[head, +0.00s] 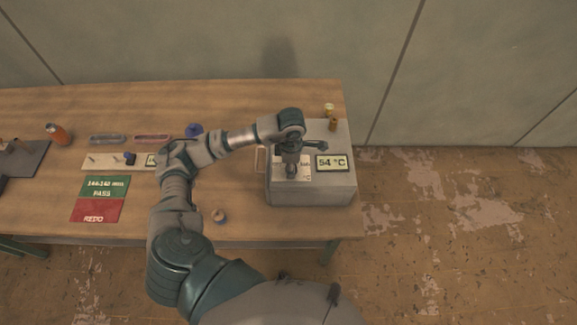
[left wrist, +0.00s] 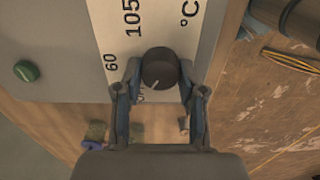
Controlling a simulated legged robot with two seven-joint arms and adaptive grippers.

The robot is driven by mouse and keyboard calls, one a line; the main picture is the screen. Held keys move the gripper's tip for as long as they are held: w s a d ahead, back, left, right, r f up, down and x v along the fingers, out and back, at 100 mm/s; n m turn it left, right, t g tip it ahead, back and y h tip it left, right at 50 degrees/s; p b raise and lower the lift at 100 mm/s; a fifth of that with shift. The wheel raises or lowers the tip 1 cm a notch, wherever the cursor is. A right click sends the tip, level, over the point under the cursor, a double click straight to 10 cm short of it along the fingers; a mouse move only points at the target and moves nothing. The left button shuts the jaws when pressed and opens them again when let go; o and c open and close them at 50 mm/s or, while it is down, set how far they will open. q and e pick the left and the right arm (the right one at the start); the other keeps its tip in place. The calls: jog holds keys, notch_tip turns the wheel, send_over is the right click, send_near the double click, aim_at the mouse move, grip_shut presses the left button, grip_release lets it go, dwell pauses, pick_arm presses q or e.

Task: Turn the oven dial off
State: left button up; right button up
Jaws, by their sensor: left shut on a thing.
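The oven (head: 312,192) is a grey box at the right end of the wooden table, with a display (head: 331,162) reading 54 °C. My left gripper (head: 291,172) is over the oven's top, in front of its white scale label. In the left wrist view the dark round dial (left wrist: 160,68) sits between the fingertips of my left gripper (left wrist: 158,82), which is shut on it. The scale label (left wrist: 150,22) shows 60, 105 and °C. A small pale mark on the dial is on its lower side; lettering below the dial is partly hidden. My right gripper is out of view.
A green button (left wrist: 27,71) is on the oven's face. Small brass-coloured items (head: 331,118) stand behind the oven. Bare floor lies right of the table.

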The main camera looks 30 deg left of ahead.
pick_arm(q)
jog(key=shift+w+d+r, duration=0.1)
jog(key=shift+d, duration=0.05)
dwell(0.3)
jog(key=o, duration=1.1)
jog(key=shift+o, duration=0.2)
jog(key=shift+w+d, duration=0.15)
jog(key=shift+d, duration=0.05)
notch_tip(320, 180, up, 12)
jog(key=shift+d, duration=0.15)
jog(key=shift+a, duration=0.25)
